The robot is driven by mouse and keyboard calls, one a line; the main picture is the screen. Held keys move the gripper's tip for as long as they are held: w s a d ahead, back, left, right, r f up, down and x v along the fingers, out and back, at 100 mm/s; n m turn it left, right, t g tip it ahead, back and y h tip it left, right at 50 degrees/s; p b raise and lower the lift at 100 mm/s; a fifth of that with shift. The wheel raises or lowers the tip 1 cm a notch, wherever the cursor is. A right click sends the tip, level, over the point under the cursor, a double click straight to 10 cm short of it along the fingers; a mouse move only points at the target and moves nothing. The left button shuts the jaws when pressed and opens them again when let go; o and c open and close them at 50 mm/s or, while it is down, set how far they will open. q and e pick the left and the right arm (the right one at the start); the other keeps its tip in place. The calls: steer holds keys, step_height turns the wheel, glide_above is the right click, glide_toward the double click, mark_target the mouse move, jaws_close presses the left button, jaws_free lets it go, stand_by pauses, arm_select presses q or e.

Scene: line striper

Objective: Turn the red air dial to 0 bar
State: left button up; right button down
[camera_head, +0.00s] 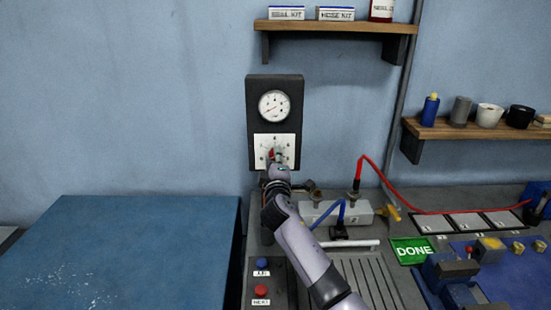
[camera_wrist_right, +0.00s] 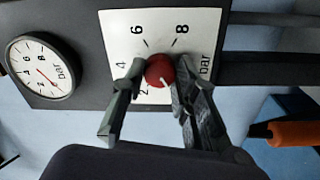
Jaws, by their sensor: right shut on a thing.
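The red air dial (camera_wrist_right: 160,71) is a round knob on a white scale plate (camera_wrist_right: 150,25) marked 2, 4, 6, 8 and bar. My right gripper (camera_wrist_right: 158,78) is shut on the dial, one finger on each side. A short white mark on the knob points down and slightly right in the wrist view; the scale number there is hidden. In the head view the right gripper (camera_head: 273,157) covers much of the scale plate (camera_head: 261,141). A round pressure gauge (camera_head: 274,106) with a red needle sits above the plate. My left gripper is not in view.
A wall shelf (camera_head: 335,27) with boxes is above the panel. Below are a grey bench with a blue button (camera_head: 262,264), a red button (camera_head: 261,290), a green DONE sign (camera_head: 412,251) and a red hose (camera_head: 385,187). A blue table top (camera_head: 130,255) is clear at left.

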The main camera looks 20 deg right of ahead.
steer(key=shift+f, duration=0.2)
steer(key=c, duration=1.7)
jaws_free()
steer(key=o, duration=0.5)
steer(key=shift+r, duration=0.15)
steer(key=shift+c, duration=0.2)
steer(key=shift+s, duration=0.1)
steer(key=v, duration=1.2)
